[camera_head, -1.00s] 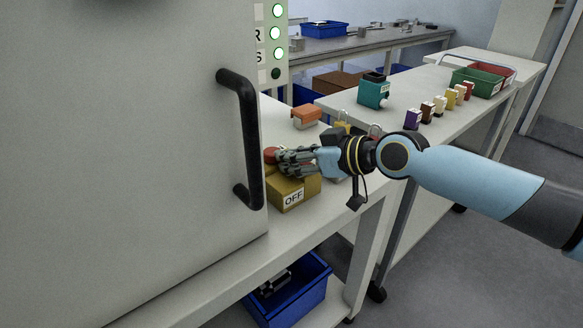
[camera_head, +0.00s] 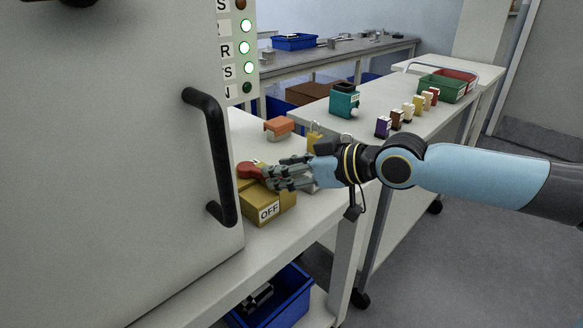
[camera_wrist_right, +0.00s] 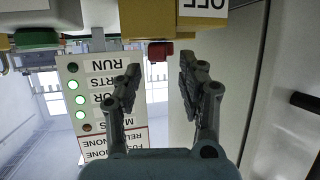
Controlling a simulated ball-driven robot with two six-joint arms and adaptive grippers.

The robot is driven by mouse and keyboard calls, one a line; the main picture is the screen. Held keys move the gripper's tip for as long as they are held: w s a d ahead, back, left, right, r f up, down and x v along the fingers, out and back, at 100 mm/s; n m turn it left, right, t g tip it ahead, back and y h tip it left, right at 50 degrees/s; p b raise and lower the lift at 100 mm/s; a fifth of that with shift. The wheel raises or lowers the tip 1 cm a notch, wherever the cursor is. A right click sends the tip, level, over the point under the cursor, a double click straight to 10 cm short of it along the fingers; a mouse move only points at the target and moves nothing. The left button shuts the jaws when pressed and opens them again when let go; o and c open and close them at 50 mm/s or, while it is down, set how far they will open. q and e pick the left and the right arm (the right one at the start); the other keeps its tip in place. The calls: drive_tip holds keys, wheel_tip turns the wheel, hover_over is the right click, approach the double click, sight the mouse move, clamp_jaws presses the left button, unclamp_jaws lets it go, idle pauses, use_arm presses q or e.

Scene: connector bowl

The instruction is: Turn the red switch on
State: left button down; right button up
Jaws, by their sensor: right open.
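The red switch (camera_head: 250,170) sits on top of a yellow box (camera_head: 265,205) with an "OFF" label, near the front of the bench beside the large grey cabinet. My right gripper (camera_head: 270,176) is open, its fingers at the right side of the switch and partly covering it. In the right wrist view, which is upside down, the red switch (camera_wrist_right: 160,50) appears between and just above the two spread fingertips (camera_wrist_right: 160,68), under the yellow box (camera_wrist_right: 158,20). I cannot tell whether a finger touches it. My left gripper is not in view.
The grey cabinet's black handle (camera_head: 212,155) stands close left of the box. An orange-topped block (camera_head: 279,127) and padlocks (camera_head: 314,138) lie behind the gripper. A teal box (camera_head: 344,100) and several small coloured blocks stand on the farther bench.

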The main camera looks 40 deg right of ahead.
drive_tip(key=shift+v, duration=1.6)
drive_tip(key=shift+c, duration=0.5)
